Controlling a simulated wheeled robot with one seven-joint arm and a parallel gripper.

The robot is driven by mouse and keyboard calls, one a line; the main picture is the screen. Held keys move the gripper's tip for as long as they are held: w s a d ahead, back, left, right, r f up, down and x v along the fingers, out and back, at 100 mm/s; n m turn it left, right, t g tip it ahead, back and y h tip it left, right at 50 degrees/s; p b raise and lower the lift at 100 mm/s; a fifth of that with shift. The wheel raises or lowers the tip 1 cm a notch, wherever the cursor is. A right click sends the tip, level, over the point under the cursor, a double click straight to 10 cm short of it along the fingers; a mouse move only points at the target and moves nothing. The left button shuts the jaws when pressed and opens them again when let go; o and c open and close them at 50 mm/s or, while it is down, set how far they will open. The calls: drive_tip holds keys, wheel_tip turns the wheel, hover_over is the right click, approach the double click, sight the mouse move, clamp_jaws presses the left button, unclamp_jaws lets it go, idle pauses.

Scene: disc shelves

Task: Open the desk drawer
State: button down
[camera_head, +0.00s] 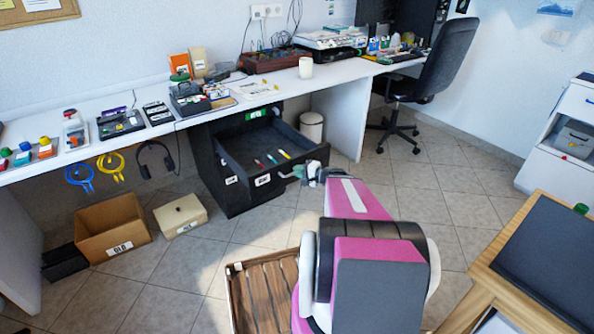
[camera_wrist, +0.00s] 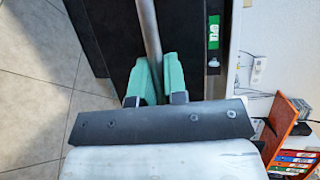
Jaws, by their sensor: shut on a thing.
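The black desk drawer (camera_head: 240,148) is pulled well out of the dark cabinet (camera_head: 212,170) under the white desk. A few coloured pens lie inside it. Its front bears a white label. My gripper (camera_head: 301,174) is at the drawer front, at the end of my pink arm. In the wrist view my gripper's green fingers (camera_wrist: 153,80) are closed around the grey bar handle (camera_wrist: 149,35) of the drawer. In the head view the handle is mostly hidden by the fingers.
A cardboard box (camera_head: 112,226) and a cream box (camera_head: 180,215) stand on the floor left of the cabinet. A white bin (camera_head: 311,126) is behind the drawer. An office chair (camera_head: 440,65) is at the back. A wooden crate (camera_head: 262,295) is near my arm.

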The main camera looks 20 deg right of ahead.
drive_tip(key=c, duration=1.2)
unclamp_jaws()
drive_tip(key=v, duration=1)
drive_tip(key=shift+s+d, duration=0.3)
drive_tip(key=shift+r, duration=0.1)
drive_tip(key=s+a+f+n+g+h, duration=0.1)
drive_tip(key=s+a+n+g+h, duration=0.1)
drive_tip(key=a+n+g+h, duration=0.3)
drive_tip(key=s+a+n+g+h, duration=0.2)
drive_tip(key=a+n+g+h, duration=0.3)
drive_tip(key=a, duration=0.8)
drive_tip(key=shift+f+n+g, duration=0.35)
drive_tip(key=shift+n+g, duration=0.05)
drive_tip(key=shift+g, duration=0.6)
